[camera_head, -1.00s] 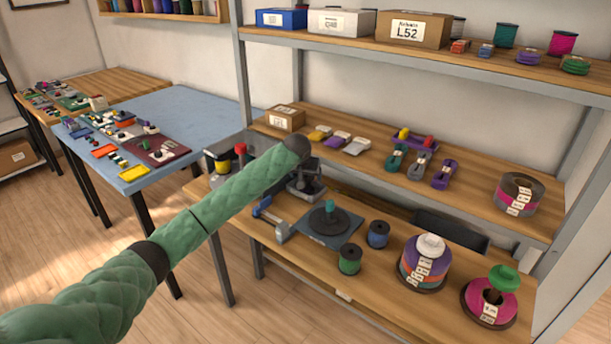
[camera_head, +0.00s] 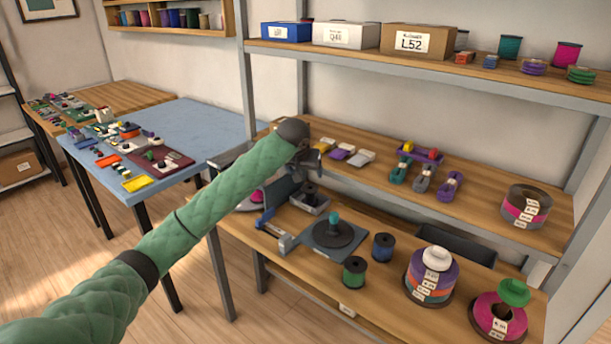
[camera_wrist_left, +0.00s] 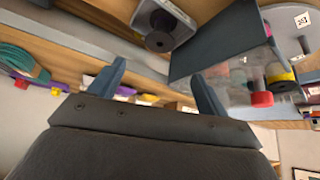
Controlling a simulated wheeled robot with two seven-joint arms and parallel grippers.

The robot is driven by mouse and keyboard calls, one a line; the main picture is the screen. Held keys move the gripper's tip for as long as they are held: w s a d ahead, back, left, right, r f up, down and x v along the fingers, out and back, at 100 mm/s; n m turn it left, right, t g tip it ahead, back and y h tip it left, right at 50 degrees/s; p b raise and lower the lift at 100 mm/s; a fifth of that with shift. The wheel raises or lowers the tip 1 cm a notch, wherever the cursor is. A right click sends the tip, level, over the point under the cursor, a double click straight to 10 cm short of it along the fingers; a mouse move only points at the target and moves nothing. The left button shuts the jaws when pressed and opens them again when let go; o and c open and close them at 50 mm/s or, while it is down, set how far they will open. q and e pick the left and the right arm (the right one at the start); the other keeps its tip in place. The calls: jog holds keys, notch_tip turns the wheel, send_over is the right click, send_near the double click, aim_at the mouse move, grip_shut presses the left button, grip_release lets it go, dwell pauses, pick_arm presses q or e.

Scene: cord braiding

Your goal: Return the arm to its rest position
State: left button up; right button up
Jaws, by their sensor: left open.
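My left arm, in a green quilted sleeve, reaches in from the lower left in the head view. My left gripper (camera_head: 308,168) is at its end, above the back left of the workbench, in front of the middle shelf, small and partly hidden by the dark wrist. In the left wrist view the two blue-grey fingers (camera_wrist_left: 157,85) stand wide apart with nothing between them. My right gripper is in no view.
On the workbench are a grey plate with a dark disc (camera_head: 333,234), a blue-handled clamp (camera_head: 268,216), a green spool (camera_head: 354,271), a blue spool (camera_head: 383,247) and larger cord reels. The middle shelf (camera_head: 480,200) is close behind the gripper. A blue table (camera_head: 190,120) stands left.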

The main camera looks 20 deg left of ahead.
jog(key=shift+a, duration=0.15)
pick_arm(q)
jog(key=shift+m, duration=0.3)
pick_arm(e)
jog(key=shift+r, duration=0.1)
pick_arm(q)
notch_tip(320, 180, up, 10)
jog(key=s+d+f+m+t, duration=0.1)
jog(key=s+d+m+t, duration=0.15)
jog(key=m, duration=0.25)
jog(key=s+d+m+t, duration=0.1)
jog(key=s+d+t, duration=0.1)
jog(key=s+d, duration=0.35)
jog(key=s+d+f+n+g, duration=0.1)
jog(key=s+d+f+g, duration=0.1)
jog(key=s+f, duration=1.1)
jog(key=s+d+f+n+g+h, duration=0.1)
jog(key=s+f+g, duration=0.3)
jog(key=s+f, duration=0.9)
jog(key=s+d+f+n+g+h, duration=0.1)
jog(key=s+d+f+g, duration=0.2)
jog(key=s+f, duration=1.1)
jog(key=s, duration=1.1)
jog(key=shift+n+p, duration=0.3)
jog(key=shift+p, duration=0.1)
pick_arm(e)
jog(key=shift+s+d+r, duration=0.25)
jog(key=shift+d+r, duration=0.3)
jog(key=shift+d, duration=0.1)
